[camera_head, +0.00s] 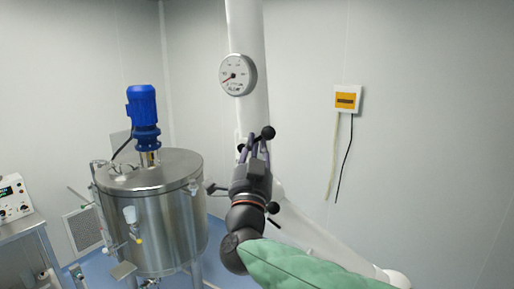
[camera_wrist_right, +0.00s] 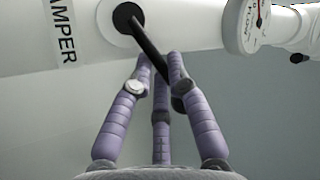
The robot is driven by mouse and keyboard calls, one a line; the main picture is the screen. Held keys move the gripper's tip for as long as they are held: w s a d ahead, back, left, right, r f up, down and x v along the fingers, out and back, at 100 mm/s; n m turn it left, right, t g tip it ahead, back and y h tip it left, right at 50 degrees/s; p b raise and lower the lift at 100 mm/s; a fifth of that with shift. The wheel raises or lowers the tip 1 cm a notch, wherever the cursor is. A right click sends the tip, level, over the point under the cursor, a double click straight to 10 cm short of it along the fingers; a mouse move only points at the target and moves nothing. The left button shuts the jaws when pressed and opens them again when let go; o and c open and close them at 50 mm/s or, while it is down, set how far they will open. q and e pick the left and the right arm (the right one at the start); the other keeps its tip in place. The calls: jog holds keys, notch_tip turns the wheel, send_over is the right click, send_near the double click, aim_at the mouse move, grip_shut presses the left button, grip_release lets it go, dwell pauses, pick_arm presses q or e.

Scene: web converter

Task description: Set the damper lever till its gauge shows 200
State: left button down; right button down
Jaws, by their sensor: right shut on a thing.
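The damper lever (camera_wrist_right: 149,42) is a black rod coming out of a dark hub on the white duct, beside the printed word "DAMPER", partly cut off. Its black ball knob (camera_head: 268,132) shows in the head view just above my right gripper (camera_head: 255,150). In the wrist view the purple fingers of my right gripper (camera_wrist_right: 160,65) close around the rod. The round gauge (camera_head: 238,75) is on the duct above, with a red needle pointing to the lower left; its numbers are too small to read. The gauge is partly seen in the wrist view (camera_wrist_right: 262,22). My left gripper is not in view.
The white vertical duct (camera_head: 247,30) runs behind my right gripper, and a pipe slopes down to the right. A steel tank (camera_head: 155,215) with a blue motor (camera_head: 143,108) stands at left. A yellow-fronted wall box (camera_head: 347,99) hangs at right.

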jog(key=shift+w+a+r+n+g+y+p, duration=0.1)
jog(key=shift+r+n+g+y+p, duration=0.15)
jog(key=shift+n+y+p, duration=0.4)
jog(key=shift+w+a+r+n+g+y+p, duration=0.15)
jog(key=shift+r+n+y+p, duration=0.25)
jog(key=shift+n, duration=0.45)
jog(key=shift+s+d+f, duration=0.1)
jog(key=c, duration=1.2)
grip_release()
jog(key=shift+f, duration=0.1)
jog(key=v, duration=1.2)
jog(key=shift+c, duration=0.2)
